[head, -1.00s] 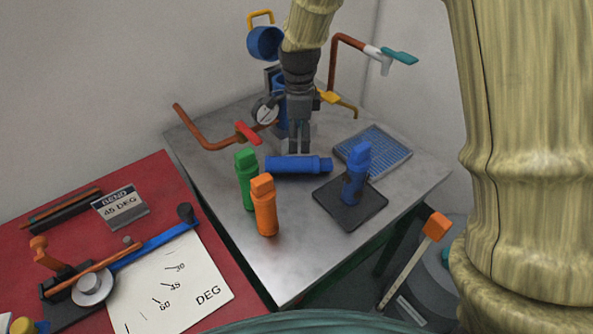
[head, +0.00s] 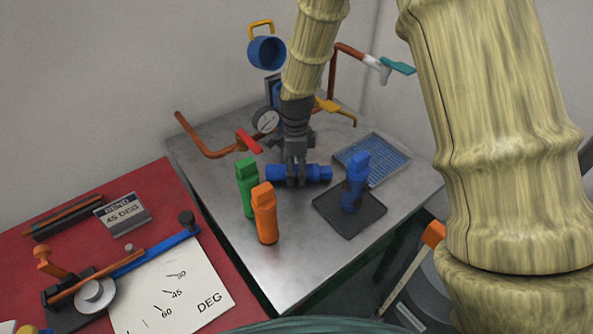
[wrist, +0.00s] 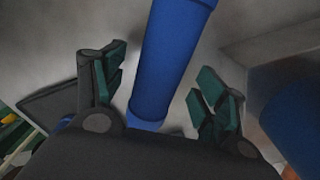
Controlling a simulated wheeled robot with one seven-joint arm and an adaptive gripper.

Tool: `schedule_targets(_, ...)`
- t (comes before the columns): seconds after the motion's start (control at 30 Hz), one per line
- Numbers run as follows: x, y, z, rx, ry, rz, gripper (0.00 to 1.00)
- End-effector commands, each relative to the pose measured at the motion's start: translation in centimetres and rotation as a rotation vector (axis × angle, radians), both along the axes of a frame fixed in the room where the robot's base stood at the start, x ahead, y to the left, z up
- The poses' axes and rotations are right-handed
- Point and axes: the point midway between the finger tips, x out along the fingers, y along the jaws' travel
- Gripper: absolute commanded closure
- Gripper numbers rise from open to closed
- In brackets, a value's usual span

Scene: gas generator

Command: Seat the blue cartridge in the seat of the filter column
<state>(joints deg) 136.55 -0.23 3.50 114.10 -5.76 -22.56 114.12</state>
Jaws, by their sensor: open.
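A clean blue cartridge (head: 318,173) lies on its side on the metal table. A second blue cartridge (head: 355,178), with dark stains, stands upright on a black tray (head: 342,225). My gripper (head: 296,182) is open, pointing down over the lying cartridge, with its fingers on either side of the body. In the wrist view the lying cartridge (wrist: 168,60) runs between the open fingers (wrist: 163,88), with gaps on both sides. The filter column (head: 272,86) stands at the back, mostly behind my arm. Its blue cap (head: 266,52) with a yellow handle is raised. The seat is hidden.
A green cartridge (head: 247,187) and an orange cartridge (head: 264,212) stand close to the left front. A blue-ribbed tray (head: 372,158) lies right. Copper pipes with red (head: 248,141), yellow and teal handles and a gauge (head: 265,120) surround the column. The table's front is clear.

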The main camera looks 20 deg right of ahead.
Motion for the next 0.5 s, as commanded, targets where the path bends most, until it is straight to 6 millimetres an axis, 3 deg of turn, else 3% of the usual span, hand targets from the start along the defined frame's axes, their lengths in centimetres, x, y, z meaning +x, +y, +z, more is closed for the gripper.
schedule_targets(0.2, 0.0, 0.0, -1.6, 0.0, 0.0, 0.0, 0.28)
schedule_targets(0.47, 0.0, 0.0, -1.7, 0.0, 0.0, 0.0, 0.28)
schedule_targets(0.5, 0.0, 0.0, -1.7, 0.0, 0.0, 0.0, 0.32)
